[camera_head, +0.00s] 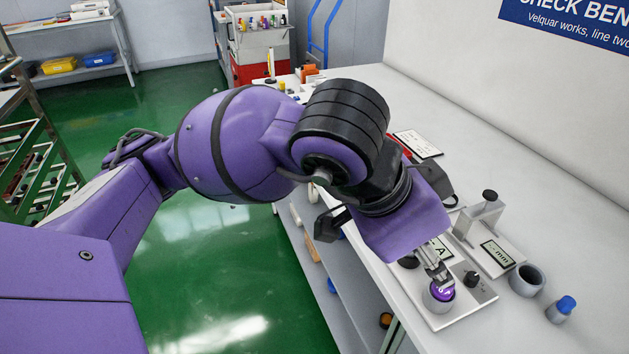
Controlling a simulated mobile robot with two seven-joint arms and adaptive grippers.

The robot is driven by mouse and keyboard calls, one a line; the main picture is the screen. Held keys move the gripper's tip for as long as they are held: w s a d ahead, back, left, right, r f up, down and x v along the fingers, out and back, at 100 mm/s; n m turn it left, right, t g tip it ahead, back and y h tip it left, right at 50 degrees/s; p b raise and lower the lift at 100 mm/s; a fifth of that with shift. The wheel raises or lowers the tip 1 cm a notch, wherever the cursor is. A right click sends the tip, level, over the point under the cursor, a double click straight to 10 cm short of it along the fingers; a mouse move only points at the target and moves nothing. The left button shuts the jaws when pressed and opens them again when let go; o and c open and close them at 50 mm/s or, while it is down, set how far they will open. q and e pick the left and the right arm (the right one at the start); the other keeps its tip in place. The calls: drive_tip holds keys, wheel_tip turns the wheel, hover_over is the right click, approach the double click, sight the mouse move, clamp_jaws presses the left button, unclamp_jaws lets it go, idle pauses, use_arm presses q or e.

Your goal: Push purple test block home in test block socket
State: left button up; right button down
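The purple test block (444,294) sits inside the grey round socket (432,304) on a light metal plate at the bench's front edge. Its top shows at about the height of the socket rim; how deep it sits is hard to tell. My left arm reaches in from the left. My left gripper (440,280) points down over the socket. Its fingers are close together and look shut, with the tips at the block's top, touching it or just above. The fingers hide part of the block. My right gripper is not in view.
The plate carries an "A" label (441,249) and a black knob (472,279). A white card (418,144) lies farther back.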

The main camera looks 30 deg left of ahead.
use_arm(q)
drive_tip(key=shift+s+a+r, duration=0.25)
drive_tip(key=shift+a+r, duration=0.25)
idle(0.3)
